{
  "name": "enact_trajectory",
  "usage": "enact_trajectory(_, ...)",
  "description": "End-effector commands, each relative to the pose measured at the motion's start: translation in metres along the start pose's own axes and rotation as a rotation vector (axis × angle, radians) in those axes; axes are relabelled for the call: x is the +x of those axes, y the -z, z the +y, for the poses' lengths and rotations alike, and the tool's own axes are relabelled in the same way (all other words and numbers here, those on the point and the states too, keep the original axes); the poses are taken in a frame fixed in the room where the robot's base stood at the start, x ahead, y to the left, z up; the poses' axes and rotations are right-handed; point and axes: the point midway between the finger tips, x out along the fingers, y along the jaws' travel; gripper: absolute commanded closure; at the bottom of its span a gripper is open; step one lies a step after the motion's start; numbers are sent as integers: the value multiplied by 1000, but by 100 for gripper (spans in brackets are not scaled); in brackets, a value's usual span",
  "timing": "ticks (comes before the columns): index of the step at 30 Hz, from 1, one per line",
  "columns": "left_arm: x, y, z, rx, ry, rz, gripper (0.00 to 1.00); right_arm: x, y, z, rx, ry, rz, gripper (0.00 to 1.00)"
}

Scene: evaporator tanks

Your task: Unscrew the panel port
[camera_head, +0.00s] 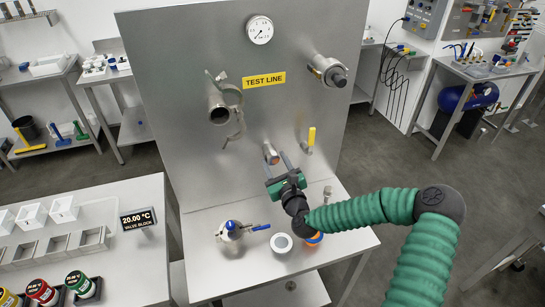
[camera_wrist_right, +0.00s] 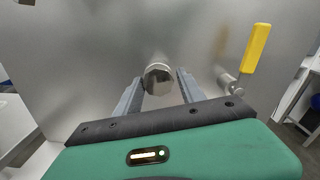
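My right gripper (camera_head: 279,164), green with grey fingers, points at the panel just in front of the port. Its fingers (camera_wrist_right: 160,88) are apart, one on each side of the cap, with narrow gaps showing. I cannot tell how far the tips overlap the cap. My left gripper is not in view.
A yellow-handled valve (camera_head: 311,138) sits right of the port, also close in the wrist view (camera_wrist_right: 256,48). Clamped pipe ends (camera_head: 220,112) and (camera_head: 328,71) stick out above. A blue-handled valve (camera_head: 232,230), a white ring (camera_head: 281,243) and an orange-blue part (camera_head: 314,238) sit on the bench below.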

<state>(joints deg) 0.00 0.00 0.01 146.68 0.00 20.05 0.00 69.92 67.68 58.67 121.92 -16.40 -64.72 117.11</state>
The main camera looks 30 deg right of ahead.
Motion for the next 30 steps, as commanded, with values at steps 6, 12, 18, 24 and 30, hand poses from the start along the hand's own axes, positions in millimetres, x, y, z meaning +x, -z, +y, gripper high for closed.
enact_trajectory(6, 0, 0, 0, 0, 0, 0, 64, 0, 0, -2, -3, 4, 0, 86)
enact_trajectory(12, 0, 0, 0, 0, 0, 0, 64, 0, 0, -3, -4, 5, -1, 100)
enact_trajectory(18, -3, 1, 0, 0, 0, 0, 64, 0, -2, -3, -189, 5, -3, 100)
enact_trajectory(24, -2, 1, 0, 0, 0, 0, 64, 0, -1, -4, -463, 9, -1, 100)
enact_trajectory(30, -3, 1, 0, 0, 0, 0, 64, 0, -2, -4, -478, 9, -2, 100)
